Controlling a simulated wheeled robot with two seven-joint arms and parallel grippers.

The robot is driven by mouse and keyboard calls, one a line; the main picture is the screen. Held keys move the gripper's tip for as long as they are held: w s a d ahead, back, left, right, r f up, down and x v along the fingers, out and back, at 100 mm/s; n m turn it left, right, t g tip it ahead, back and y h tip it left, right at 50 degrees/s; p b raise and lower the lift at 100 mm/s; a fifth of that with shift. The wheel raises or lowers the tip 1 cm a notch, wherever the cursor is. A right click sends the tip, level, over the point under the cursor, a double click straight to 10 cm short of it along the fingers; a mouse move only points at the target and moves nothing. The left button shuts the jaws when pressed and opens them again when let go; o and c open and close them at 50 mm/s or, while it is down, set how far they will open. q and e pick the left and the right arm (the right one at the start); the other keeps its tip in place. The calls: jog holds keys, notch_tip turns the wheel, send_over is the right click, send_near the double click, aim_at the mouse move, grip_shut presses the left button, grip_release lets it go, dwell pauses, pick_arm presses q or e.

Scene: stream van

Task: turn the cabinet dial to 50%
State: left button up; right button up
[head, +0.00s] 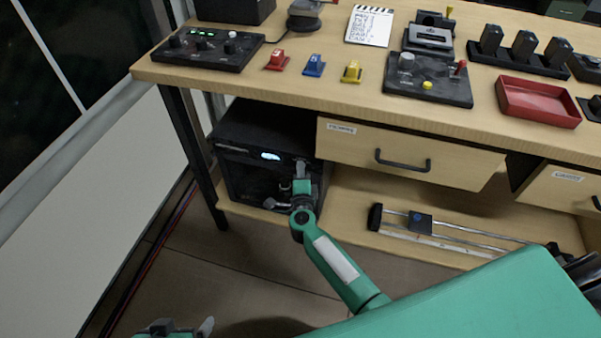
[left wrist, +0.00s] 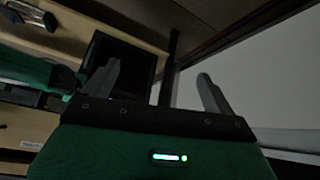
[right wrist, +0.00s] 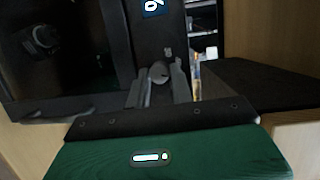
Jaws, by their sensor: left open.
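The black cabinet (head: 222,150) stands on the low shelf under the left end of the desk, with a lit display (head: 270,156) on its front. In the right wrist view, part of the display (right wrist: 155,7) shows at the top edge, its reading cut off. The small round grey dial (right wrist: 158,72) sits between my right gripper's fingertips (right wrist: 160,80), which are close together on its two sides. In the head view my right gripper (head: 301,172) is at the cabinet's front and hides the dial. My left gripper (head: 182,328) is low at the bottom edge, open and empty; its fingers show apart in the left wrist view (left wrist: 158,78).
A drawer (head: 350,150) with a black handle is right of the cabinet. A rail slider (head: 420,222) lies on the low shelf. The desk top (head: 330,95) holds control boxes, coloured switches and a red tray (head: 540,103). A desk leg (head: 195,150) stands left of the cabinet. The floor in front is free.

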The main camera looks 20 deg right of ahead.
jog(key=o, duration=0.4)
pick_arm(q)
jog(key=s+a+g+p, duration=0.1)
jog(key=s+a+r+g+y, duration=0.1)
jog(key=a, duration=0.1)
jog(key=shift+s+a+r+n+g+p, duration=0.15)
jog(key=shift+s+a+n+g+p, duration=0.15)
jog(key=shift+s+p, duration=0.1)
pick_arm(e)
jog(key=f+v, duration=0.1)
jog(key=v, duration=1.2)
jog(key=shift+s+r, duration=0.4)
jog(key=shift+r, duration=0.1)
pick_arm(q)
jog(key=shift+d, duration=0.1)
pick_arm(e)
jog(key=shift+a, duration=0.1)
